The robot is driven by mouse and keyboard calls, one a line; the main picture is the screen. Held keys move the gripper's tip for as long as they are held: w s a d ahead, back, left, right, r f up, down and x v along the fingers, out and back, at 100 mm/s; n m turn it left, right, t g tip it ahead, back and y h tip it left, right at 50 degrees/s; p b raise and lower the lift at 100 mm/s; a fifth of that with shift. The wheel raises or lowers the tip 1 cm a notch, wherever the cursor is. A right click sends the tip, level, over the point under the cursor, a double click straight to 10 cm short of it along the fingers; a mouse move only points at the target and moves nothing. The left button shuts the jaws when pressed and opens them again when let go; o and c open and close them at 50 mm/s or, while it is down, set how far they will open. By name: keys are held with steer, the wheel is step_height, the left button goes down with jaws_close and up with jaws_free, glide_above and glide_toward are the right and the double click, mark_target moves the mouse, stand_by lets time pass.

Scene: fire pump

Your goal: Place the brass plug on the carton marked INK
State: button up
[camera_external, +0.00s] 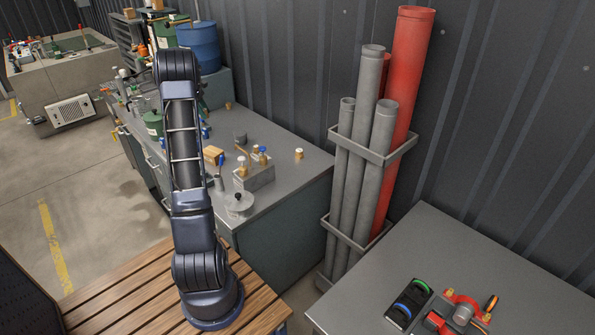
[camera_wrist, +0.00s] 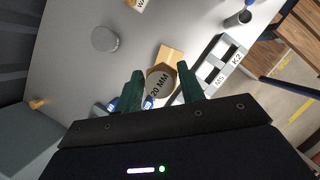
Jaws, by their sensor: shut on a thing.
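My gripper (camera_wrist: 160,72) shows in the wrist view with its two green fingers closed on the sides of a round, tan-brass piece marked 20 MM (camera_wrist: 159,86), which appears to be the brass plug. A small tan carton (camera_wrist: 171,55) lies just beyond the fingertips, partly covered by the plug. No INK marking is readable on it. A tan carton also shows on the grey bench in the external view (camera_external: 214,155), right of my arm. Another label starting with WA (camera_wrist: 137,4) is cut off at the top of the wrist view. My gripper is hidden behind my arm in the external view.
On the grey bench (camera_external: 285,180) stand a block with capped bottles (camera_external: 254,176), a lidded pot (camera_external: 239,205) and a white-topped piece (camera_external: 299,154). In the wrist view, a grey disc (camera_wrist: 104,39) lies left and a rack marked M5 and K2 (camera_wrist: 216,66) lies right.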

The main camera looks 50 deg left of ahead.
mark_target(215, 151)
step_height(215, 151, down, 19)
steer(key=shift+r, duration=0.1)
stand_by(0.5)
steer(key=o, duration=1)
steer(key=shift+o, duration=0.2)
steer(key=v, duration=1.2)
steer(key=shift+w+d+r, duration=0.1)
steer(key=shift+d, duration=0.05)
